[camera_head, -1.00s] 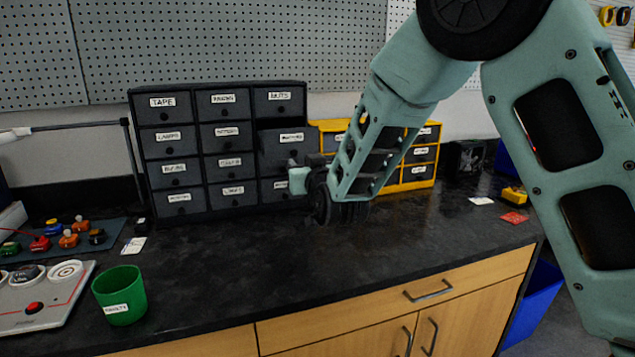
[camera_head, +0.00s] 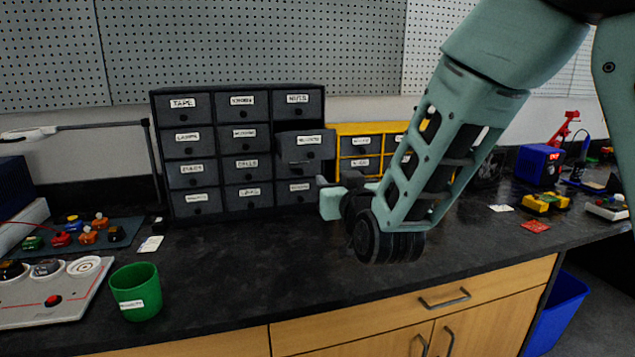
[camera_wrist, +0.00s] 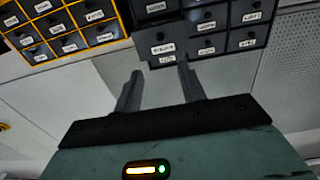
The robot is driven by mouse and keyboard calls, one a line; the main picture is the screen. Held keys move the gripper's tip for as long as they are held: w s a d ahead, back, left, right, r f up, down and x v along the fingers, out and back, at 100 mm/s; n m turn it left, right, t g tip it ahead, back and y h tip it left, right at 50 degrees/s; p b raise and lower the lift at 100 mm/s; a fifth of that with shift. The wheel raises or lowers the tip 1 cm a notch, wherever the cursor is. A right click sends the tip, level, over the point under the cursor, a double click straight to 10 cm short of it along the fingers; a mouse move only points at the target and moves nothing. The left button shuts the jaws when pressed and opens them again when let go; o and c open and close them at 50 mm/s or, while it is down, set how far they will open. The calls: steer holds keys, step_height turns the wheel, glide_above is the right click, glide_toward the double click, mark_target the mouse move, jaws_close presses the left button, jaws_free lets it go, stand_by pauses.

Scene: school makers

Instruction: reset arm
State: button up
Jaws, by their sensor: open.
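My gripper (camera_wrist: 160,82) shows in the wrist view with its two dark fingers apart and nothing between them. In the head view my wrist hangs over the counter (camera_head: 290,270), in front of the drawer cabinets; the fingers are mostly hidden there. The dark drawer cabinet (camera_head: 218,120) stands at the back of the counter, and one drawer (camera_head: 303,146) in its right column sticks out. The same cabinet shows upside down at the top of the wrist view (camera_wrist: 205,30). The gripper is close to that drawer but appears apart from it.
A yellow-framed drawer cabinet (camera_head: 361,129) stands partly behind my arm. A green cup (camera_head: 136,291) and a grey panel (camera_head: 50,300) are at the front left. A lamp arm (camera_head: 90,126) reaches over the left side. A red card (camera_head: 536,226) lies at the right. The counter's middle is clear.

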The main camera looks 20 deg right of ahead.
steer(key=s+a+f+n+g+y+p, duration=0.2)
steer(key=s+a+n+g+y+p, duration=0.3)
steer(key=s+a+g, duration=0.65)
steer(key=s+d+n+g+h+p, duration=0.1)
steer(key=s+d+g+h+p, duration=0.1)
steer(key=s, duration=0.9)
steer(key=s+d+r+n+g+h+p, duration=0.1)
steer(key=s+d+g+h+p, duration=0.1)
steer(key=s, duration=0.9)
steer(key=shift+s+d+r+n+g+p, duration=0.2)
steer(key=shift+d+n+g+p, duration=0.1)
steer(key=shift+d+g+p, duration=0.75)
